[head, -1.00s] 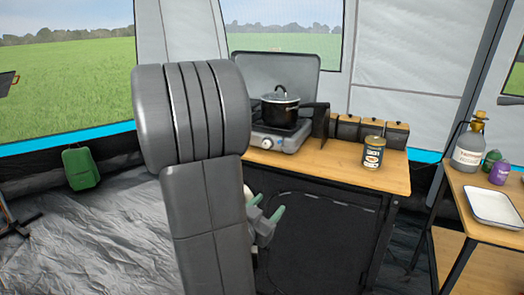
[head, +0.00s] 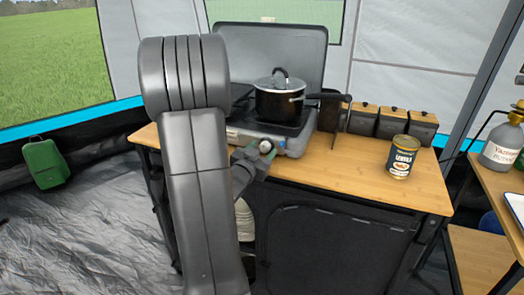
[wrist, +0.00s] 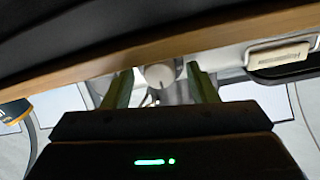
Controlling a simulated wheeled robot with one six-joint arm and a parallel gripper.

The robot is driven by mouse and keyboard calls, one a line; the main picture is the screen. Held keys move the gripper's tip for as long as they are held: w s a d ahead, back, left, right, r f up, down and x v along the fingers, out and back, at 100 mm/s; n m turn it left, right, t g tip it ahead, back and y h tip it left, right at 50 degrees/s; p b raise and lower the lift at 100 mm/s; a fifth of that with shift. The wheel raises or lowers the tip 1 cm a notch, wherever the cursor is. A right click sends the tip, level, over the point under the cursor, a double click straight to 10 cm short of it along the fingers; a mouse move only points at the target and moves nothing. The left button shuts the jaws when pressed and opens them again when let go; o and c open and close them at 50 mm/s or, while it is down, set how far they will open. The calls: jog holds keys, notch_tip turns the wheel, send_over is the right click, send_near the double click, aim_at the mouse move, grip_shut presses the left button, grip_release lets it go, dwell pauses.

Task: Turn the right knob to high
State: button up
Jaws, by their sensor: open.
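The camping stove (head: 292,146) is grey with a raised lid and stands on the wooden counter. A round pale knob (head: 267,146) shows on its front; any knob further left is hidden behind my arm. My gripper (head: 258,158) is at the stove's front, close to this knob and partly hidden by my arm. In the wrist view, a pale round knob (wrist: 160,76) sits between the two green fingers of my gripper (wrist: 159,70). The fingers are apart, with a gap visible on each side of the knob. The knob's setting cannot be read.
A black pot (head: 278,101) with a lid stands on the stove, its handle pointing right. A dark can (head: 402,157) and several dark canisters (head: 392,123) are on the counter (head: 335,175) to the right. A side table (head: 484,200) stands at far right.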

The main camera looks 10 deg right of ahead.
jog(key=shift+w+d, duration=0.1)
jog(key=c, duration=1)
jog(key=shift+n, duration=0.3)
jog(key=n+p, duration=0.1)
jog(key=n, duration=0.2)
jog(key=n+p, duration=0.1)
jog(key=n, duration=0.2)
jog(key=shift+n, duration=0.3)
jog(key=n+p, duration=0.1)
jog(key=n, duration=0.5)
jog(key=shift+n+t+p, duration=0.3)
jog(key=shift+n+t, duration=0.1)
jog(key=shift+f, duration=0.1)
